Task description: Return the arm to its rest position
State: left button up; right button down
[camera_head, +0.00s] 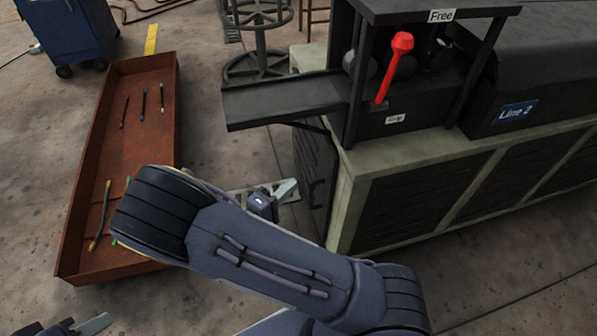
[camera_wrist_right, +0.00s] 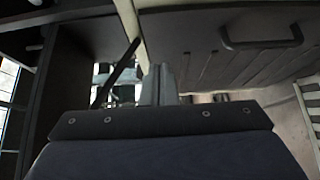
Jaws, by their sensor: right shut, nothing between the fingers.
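My right arm crosses the lower middle of the head view. Its gripper (camera_head: 282,191) is low, in front of the left end of the machine, shut and empty. In the right wrist view its pale fingers (camera_wrist_right: 159,84) are together, with dark panels around them. My left gripper (camera_head: 92,325) shows only in part at the bottom left edge, and its opening cannot be told. The red lever (camera_head: 395,65) on the machine stands nearly upright, apart from both grippers, its knob below the "Free" label (camera_head: 441,16). A second small label (camera_head: 395,118) sits under it.
The dark machine with a "Line 2" sign (camera_head: 515,111) stands on a pale-framed base (camera_head: 345,205) close to my right gripper. A dark chute (camera_head: 285,98) juts left. A rusty tray (camera_head: 88,165) holding several rods lies left. A blue cart (camera_head: 65,35) stands behind.

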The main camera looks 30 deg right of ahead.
jog(key=shift+s+a, duration=0.3)
jog(key=shift+a, duration=0.25)
jog(key=s+d+r+m+g+y, duration=0.1)
jog(key=s+r+m+g+y, duration=0.25)
jog(key=s+y, duration=0.45)
jog(key=s+d+r+m+g+y, duration=0.15)
jog(key=s+g+y, duration=0.25)
jog(key=s+y, duration=0.4)
notch_tip(320, 180, up, 39)
jog(key=a+t+y+p, duration=0.2)
jog(key=t+y+p, duration=0.2)
jog(key=p, duration=2.6)
jog(key=t, duration=0.2)
jog(key=shift+s+f+m+t+y, duration=0.2)
jog(key=shift+m+t+y, duration=0.1)
jog(key=shift+m+t, duration=0.1)
